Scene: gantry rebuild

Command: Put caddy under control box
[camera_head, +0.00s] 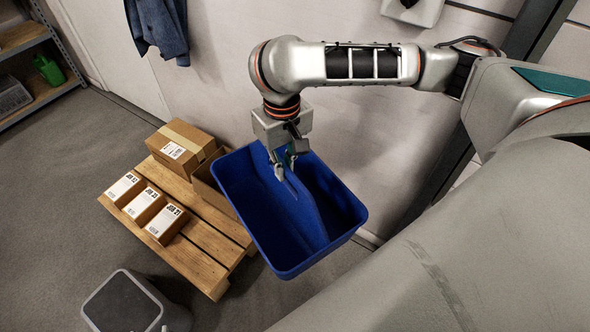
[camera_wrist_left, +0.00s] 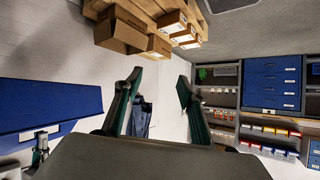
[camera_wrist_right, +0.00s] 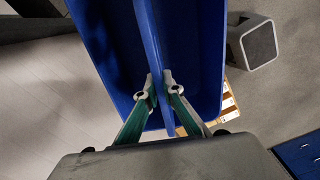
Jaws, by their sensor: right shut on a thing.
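The blue caddy (camera_head: 335,205) hangs tilted in the air beside the pallet in the head view, with its open top facing up. My right gripper (camera_head: 284,166) is shut on the caddy's central divider handle; the right wrist view shows both fingertips (camera_wrist_right: 161,92) pinching it, with the caddy (camera_wrist_right: 205,45) around them. My left gripper (camera_wrist_left: 158,88) is open and empty in the left wrist view, and out of the head view. A pale grey box (camera_head: 412,10) on the wall, cut off by the top edge, may be the control box.
A wooden pallet (camera_head: 208,262) with several cardboard boxes (camera_head: 187,147) stands left of the caddy. A grey bin (camera_head: 122,305) stands on the floor in front. A blue jacket (camera_head: 160,25) hangs on the wall; shelving (camera_head: 45,95) is far left. Floor at left is clear.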

